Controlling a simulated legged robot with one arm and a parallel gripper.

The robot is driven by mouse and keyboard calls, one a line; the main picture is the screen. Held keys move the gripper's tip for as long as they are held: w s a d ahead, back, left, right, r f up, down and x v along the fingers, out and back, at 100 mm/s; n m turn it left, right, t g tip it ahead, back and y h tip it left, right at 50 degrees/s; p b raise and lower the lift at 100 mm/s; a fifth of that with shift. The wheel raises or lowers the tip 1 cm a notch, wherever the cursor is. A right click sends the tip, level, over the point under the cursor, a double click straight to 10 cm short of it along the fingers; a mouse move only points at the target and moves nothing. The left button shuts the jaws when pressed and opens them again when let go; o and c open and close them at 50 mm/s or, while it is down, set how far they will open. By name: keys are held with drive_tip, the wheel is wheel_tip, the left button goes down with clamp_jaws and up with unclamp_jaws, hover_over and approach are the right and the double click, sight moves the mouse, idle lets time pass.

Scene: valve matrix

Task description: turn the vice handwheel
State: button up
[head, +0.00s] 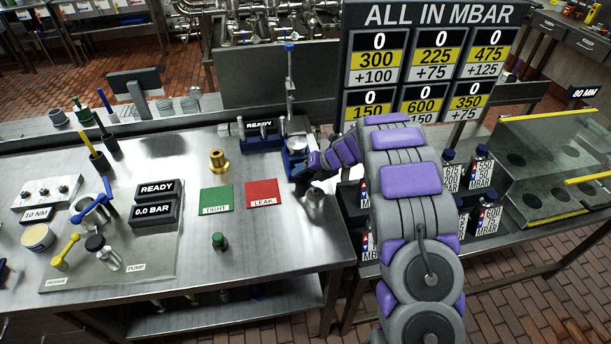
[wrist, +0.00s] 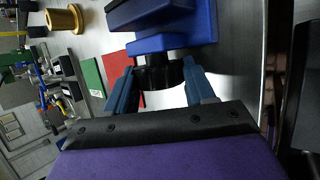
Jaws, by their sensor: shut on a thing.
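The blue vice (head: 297,143) stands near the right edge of the steel bench; it fills the top of the wrist view (wrist: 175,28). Its black ribbed handwheel (wrist: 158,76) sits just in front of the blue body in the wrist view. My gripper (wrist: 160,90) has its two blue fingers on either side of the handwheel, shut on it. In the head view my arm reaches in from the lower right, and the handwheel cannot be made out there.
A brass fitting (head: 218,160), a green mat (head: 216,200) and a red mat (head: 263,194) lie left of the vice. The pressure board (head: 430,60) rises behind my arm. Bottles (head: 484,215) stand on the right bench.

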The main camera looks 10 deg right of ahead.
drive_tip(key=shift+f, duration=0.1)
drive_tip(key=o, duration=1.1)
drive_tip(key=shift+s+a, duration=0.1)
drive_tip(key=shift+c, duration=0.2)
drive_tip(key=shift+d, duration=0.2)
drive_tip(key=shift+d+r, duration=0.15)
drive_tip(key=shift+r, duration=0.1)
drive_tip(key=p+v, duration=0.3)
drive_tip(key=v, duration=1.3)
drive_tip(key=shift+r, duration=0.3)
drive_tip(key=shift+s+d, duration=0.1)
drive_tip(key=shift+s, duration=0.05)
